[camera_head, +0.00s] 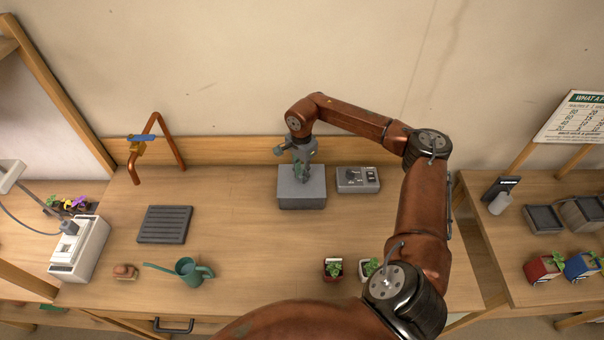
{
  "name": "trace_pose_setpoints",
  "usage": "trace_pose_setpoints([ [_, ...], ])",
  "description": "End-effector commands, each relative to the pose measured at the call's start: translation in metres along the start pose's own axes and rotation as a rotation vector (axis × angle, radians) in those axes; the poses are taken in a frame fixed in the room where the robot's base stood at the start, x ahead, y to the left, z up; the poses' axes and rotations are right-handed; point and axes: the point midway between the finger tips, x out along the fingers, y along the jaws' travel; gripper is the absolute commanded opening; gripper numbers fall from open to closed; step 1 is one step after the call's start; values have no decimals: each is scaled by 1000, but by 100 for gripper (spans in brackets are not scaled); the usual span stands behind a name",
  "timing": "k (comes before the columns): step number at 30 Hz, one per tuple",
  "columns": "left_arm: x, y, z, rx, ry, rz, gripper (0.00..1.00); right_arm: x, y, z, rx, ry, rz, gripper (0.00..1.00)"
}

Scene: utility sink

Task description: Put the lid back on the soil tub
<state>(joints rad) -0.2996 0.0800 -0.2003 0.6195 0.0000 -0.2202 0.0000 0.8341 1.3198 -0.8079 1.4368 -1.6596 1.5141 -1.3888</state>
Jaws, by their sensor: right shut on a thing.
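The soil tub (302,203) is a grey box at the back middle of the counter. A flat grey lid (313,176) lies over its top, and no soil shows. My right gripper (301,174) points down from above and is shut on the lid near its middle. The gripper hides the lid's grip and part of its top. From this angle I cannot tell whether the lid sits fully down on the rim. My left gripper is not in view.
A grey control box (357,180) stands close right of the tub. A drain mat (164,224), a copper tap (157,145) and a green watering can (188,271) are to the left. Small potted plants (333,269) stand near the front, beside my right arm. The counter's middle is clear.

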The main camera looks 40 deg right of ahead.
Motion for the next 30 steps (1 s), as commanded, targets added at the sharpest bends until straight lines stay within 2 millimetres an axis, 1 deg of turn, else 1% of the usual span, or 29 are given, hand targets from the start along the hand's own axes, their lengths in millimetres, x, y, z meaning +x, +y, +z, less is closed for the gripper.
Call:
trace_pose_setpoints([
  [5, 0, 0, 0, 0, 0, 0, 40, 0, 0, 0, 0, 0, -1, 0],
  [6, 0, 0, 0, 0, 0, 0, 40, 0, 0, 0, 0, 0, -1, 19],
  [14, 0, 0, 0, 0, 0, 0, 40, 0, 0, 0, 0, 0, -1, 37],
  [20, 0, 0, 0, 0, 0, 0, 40, 0, 0, 0, 0, 0, 0, 38],
  [27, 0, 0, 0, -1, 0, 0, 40, 0, 0, 0, 0, 0, 0, 54],
  [28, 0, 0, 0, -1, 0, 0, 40, 0, 0, 0, 0, 0, 0, 55],
  [30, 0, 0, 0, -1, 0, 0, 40, 0, 0, 0, 0, 0, 0, 55],
])
